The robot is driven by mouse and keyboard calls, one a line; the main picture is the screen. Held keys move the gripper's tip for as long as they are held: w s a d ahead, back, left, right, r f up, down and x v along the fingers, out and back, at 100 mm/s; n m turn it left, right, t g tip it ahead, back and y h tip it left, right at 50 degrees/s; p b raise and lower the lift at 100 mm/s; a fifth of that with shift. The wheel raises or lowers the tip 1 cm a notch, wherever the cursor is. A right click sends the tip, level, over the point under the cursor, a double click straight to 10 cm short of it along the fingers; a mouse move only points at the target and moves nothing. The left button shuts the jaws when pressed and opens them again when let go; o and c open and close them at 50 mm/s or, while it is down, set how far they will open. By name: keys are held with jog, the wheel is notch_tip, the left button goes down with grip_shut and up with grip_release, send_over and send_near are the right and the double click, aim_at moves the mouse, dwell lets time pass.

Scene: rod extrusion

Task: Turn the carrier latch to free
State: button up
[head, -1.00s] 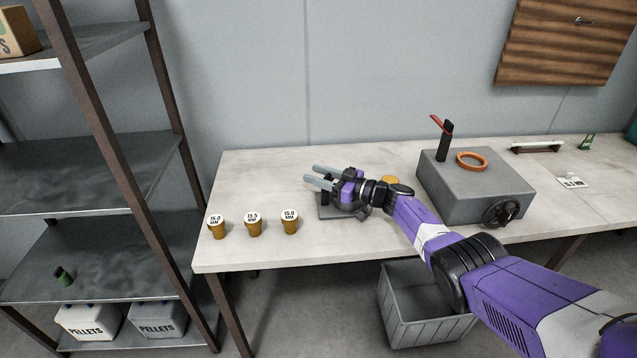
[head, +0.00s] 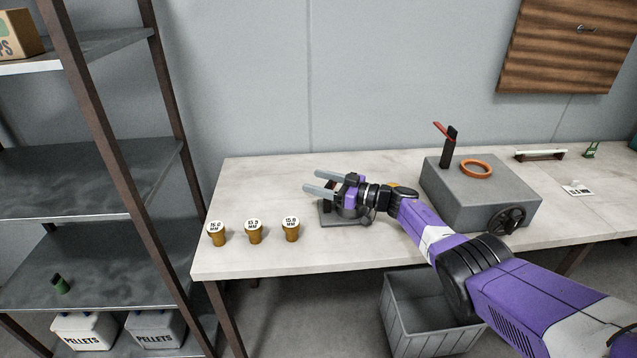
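My gripper (head: 322,182) points left above a dark grey plate-like fixture (head: 335,220) on the table. Its two grey fingers are spread apart, with no object seen held between them. The arm and gripper hide most of the fixture, and I cannot make out a latch on it. A grey box machine (head: 478,195) stands to the right, with a black handwheel (head: 508,220) on its front. An upright black post with a red lever (head: 444,131) and an orange ring (head: 476,169) are on its top.
Brass plugs marked with mm sizes, left (head: 217,233), middle (head: 254,231) and right (head: 291,229), stand left of my gripper on the pale table (head: 265,180). A brass-coloured round thing (head: 405,190) is partly behind my wrist. A grey bin (head: 425,318) stands below the table edge. A metal shelf (head: 90,180) is at left.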

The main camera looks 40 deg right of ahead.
aim_at(330, 185)
jog(key=shift+p+v, duration=1.15)
jog(key=shift+v, duration=2.75)
